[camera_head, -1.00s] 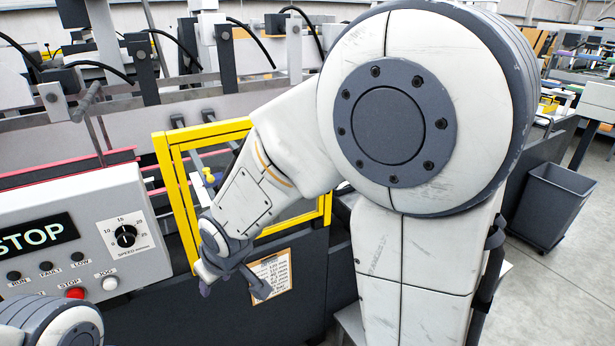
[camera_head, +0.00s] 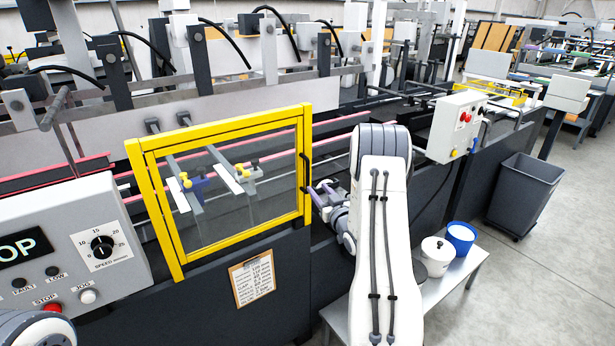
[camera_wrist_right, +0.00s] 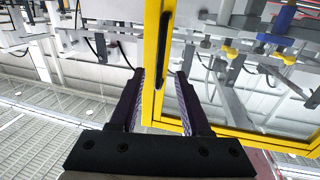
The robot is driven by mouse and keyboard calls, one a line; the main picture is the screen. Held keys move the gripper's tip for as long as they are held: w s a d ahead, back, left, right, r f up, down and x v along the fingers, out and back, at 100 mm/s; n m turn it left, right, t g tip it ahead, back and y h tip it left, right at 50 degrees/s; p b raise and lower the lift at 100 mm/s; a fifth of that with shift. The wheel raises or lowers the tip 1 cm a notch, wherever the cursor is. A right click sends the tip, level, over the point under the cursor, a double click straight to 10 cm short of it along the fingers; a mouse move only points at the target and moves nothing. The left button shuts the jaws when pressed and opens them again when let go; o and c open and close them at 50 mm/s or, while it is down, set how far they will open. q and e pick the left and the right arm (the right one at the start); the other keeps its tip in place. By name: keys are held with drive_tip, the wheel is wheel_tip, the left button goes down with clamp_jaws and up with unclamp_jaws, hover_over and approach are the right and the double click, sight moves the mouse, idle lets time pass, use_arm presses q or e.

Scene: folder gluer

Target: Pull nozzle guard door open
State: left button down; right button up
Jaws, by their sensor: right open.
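The nozzle guard door (camera_head: 215,245) has a yellow frame and a clear pane. It appears shut across the machine front in the head view. Its dark vertical handle (camera_head: 307,172) is on the right side of the frame. My right gripper (camera_head: 321,192) is open beside that side, close to the handle. In the right wrist view, the open fingers (camera_wrist_right: 158,80) point toward the door's yellow edge (camera_wrist_right: 150,60), which lies between them in the picture. The handle (camera_wrist_right: 166,68) shows there too; I cannot tell whether a finger touches it. My left gripper is out of view.
A control panel (camera_head: 130,262) with a STOP display and knob stands left of the door. A paper notice (camera_head: 252,280) hangs below it. White and blue tubs (camera_head: 461,237) stand on a small bench (camera_head: 457,278) at right. A grey bin (camera_head: 522,197) stands on open floor.

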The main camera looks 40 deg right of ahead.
sight(308, 178)
drive_tip(key=p+x, duration=0.3)
drive_tip(key=x, duration=0.6)
clamp_jaws()
idle(1.3)
